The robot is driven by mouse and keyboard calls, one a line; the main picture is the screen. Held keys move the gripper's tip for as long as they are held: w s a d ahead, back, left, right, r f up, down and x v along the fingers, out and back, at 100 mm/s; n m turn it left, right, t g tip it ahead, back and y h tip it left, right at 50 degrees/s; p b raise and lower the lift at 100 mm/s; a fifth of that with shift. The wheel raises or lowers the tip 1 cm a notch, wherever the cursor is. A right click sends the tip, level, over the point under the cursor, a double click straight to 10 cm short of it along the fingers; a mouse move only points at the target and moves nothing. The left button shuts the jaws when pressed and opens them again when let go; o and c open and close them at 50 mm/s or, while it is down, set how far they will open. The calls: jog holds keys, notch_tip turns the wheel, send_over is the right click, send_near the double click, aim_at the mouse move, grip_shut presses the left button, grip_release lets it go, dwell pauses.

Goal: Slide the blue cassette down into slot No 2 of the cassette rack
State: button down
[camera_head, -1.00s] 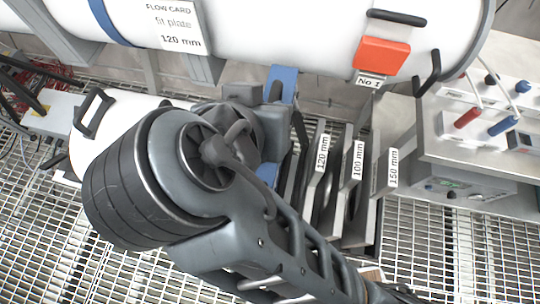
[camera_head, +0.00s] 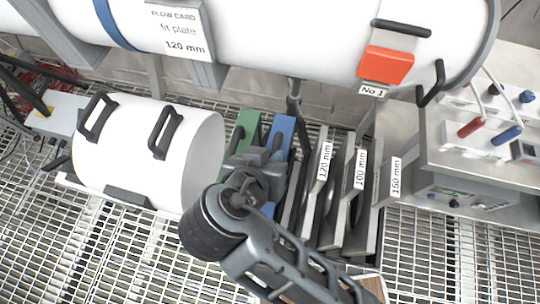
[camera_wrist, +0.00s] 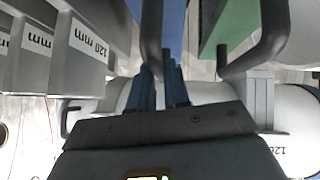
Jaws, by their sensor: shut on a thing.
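The blue cassette (camera_head: 283,132) is upright, with its top showing behind my gripper (camera_head: 264,158) and a lower bit showing below it in the head view. My gripper is shut on the blue cassette and hides its middle. A green cassette (camera_head: 245,130) stands close on its left; a green block also shows in the wrist view (camera_wrist: 228,22). In the wrist view, narrow dark blue shapes stand ahead of my gripper's body. I cannot make out the rack's slots or a No 2 label, nor whether the cassette's lower end is in a slot.
A white cylinder (camera_head: 150,150) with black handles lies left. Upright metal plates (camera_head: 335,200) labelled 120, 100 and 150 mm stand close on the right. A large white pipe (camera_head: 280,40) with an orange block (camera_head: 385,64) above a No 1 label runs above. Open grating (camera_head: 430,240) lies front right.

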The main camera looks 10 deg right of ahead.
jog(key=shift+f, duration=0.35)
jog(key=c, duration=1.1)
grip_release()
jog(key=shift+r, duration=0.2)
jog(key=v, duration=1.2)
jog(key=shift+s+f, duration=0.1)
